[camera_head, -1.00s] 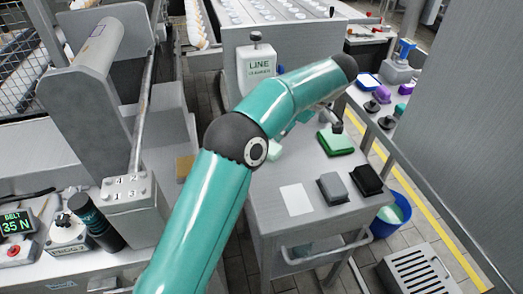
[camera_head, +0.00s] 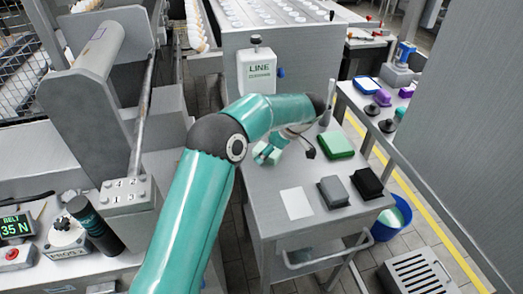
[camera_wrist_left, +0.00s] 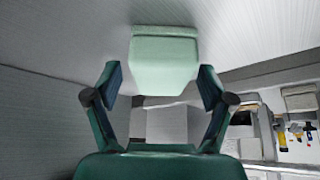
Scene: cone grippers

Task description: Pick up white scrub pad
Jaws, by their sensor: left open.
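A pale, mint-white pad (camera_head: 268,153) sits on the grey cart top near its left edge, partly hidden by my left gripper. In the left wrist view the pad (camera_wrist_left: 164,62) is a pale block ahead of and between the fingertips, with a gap on each side. My left gripper (camera_head: 286,149) is low over the cart top, and its open fingers also show in the left wrist view (camera_wrist_left: 160,82). I cannot tell whether the fingers reach past the pad's near end. My right gripper is not in view.
On the cart (camera_head: 268,205) lie a green pad (camera_head: 337,145), a grey pad (camera_head: 333,191), a black pad (camera_head: 367,184) and a flat white sheet (camera_head: 296,203). A blue bucket (camera_head: 391,220) stands beside the cart. The dispenser (camera_head: 258,70) is behind.

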